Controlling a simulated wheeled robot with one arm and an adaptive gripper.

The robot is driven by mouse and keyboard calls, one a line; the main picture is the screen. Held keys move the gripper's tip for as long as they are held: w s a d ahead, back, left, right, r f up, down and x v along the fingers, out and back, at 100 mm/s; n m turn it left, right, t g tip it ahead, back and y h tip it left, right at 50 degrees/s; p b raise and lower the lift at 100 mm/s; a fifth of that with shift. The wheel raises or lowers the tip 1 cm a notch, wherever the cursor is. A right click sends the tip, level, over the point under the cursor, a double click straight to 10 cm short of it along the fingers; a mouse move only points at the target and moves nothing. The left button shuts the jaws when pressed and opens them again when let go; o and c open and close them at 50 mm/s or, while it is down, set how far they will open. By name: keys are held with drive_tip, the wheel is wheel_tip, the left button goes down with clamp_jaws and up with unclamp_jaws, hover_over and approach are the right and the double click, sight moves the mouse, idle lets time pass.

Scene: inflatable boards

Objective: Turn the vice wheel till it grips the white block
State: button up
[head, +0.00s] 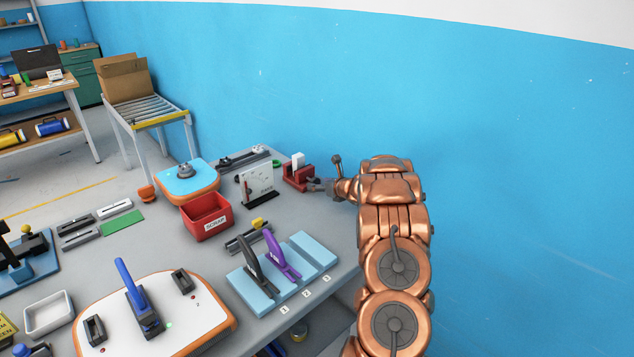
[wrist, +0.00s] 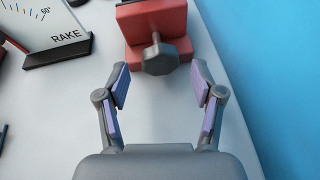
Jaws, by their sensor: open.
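The red vice (head: 297,178) stands near the far right end of the bench, by the blue wall. The white block (head: 298,159) stands upright at the vice's top in the head view; whether the jaws touch it I cannot tell. In the wrist view the vice body (wrist: 160,20) is at the top, with the dark grey vice wheel (wrist: 161,62) on its spindle facing me. My gripper (wrist: 160,82) is open and empty, its fingers spread either side of the wheel's line, with the wheel just ahead of the tips. My gripper (head: 320,186) also shows beside the vice in the head view.
A white angle plate marked RAKE (wrist: 60,35) stands left of the vice. The red scrap bin (head: 206,217) and a light blue rack (head: 255,290) with black and purple tools are nearer. The blue wall (head: 500,150) is close on the right. Bare bench lies under my gripper.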

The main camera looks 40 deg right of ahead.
drive_tip(key=shift+p+x, duration=0.35)
drive_tip(key=shift+x, duration=0.7)
drive_tip(key=c, duration=1.1)
